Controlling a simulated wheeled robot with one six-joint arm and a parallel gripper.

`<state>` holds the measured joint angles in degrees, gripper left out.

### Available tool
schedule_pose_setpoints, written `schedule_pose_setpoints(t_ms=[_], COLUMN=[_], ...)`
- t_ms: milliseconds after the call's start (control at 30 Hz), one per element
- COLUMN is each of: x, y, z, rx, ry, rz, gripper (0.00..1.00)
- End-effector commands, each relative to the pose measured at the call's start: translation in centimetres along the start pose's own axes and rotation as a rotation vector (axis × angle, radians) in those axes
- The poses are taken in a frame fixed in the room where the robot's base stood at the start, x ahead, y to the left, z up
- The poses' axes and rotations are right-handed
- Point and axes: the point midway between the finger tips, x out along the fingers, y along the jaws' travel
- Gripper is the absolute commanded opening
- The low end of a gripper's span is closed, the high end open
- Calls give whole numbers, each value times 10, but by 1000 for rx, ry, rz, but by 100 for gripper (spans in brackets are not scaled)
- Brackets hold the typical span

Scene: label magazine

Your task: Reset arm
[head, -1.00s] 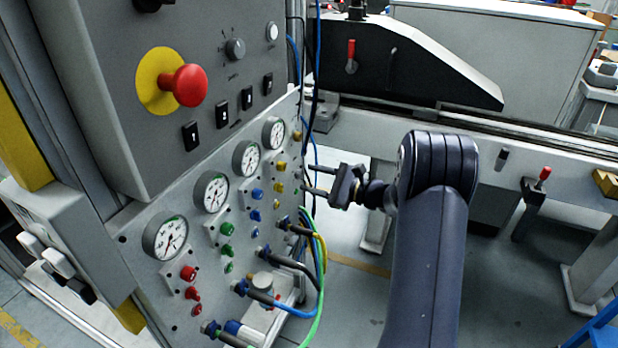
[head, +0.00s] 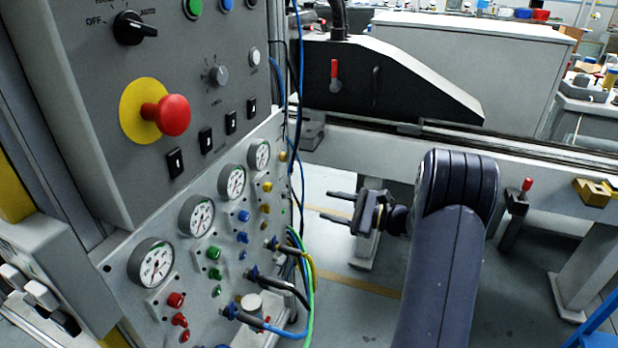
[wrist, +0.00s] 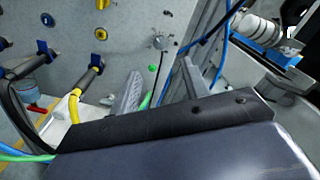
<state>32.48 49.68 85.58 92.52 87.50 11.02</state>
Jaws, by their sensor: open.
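My gripper (head: 334,206) is open and empty in the head view, with its two fingers pointing left toward the panel. It hangs in the air to the right of the gauge panel (head: 215,262), apart from it. My arm rises from the bottom of the head view and bends at a dark joint. In the wrist view the two grey fingers of my gripper (wrist: 160,88) stand apart with nothing between them. The panel face, a small round fitting and a green button show beyond them.
A red emergency button (head: 172,115) sits on the control box above several gauges. A grey rail (head: 390,155) with a black guard (head: 385,85) runs behind. Floor shows beneath the rail.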

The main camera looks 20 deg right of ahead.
Motion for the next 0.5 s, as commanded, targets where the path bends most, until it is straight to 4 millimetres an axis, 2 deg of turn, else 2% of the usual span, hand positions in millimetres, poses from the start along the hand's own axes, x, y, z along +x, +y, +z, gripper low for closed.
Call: schedule_pose_setpoints(t_ms=[167,500], x=[22,90], y=[1,1], z=[0,0], rx=[-1,-2], ry=[-2,-3], rz=[4,5], gripper=[44,44])
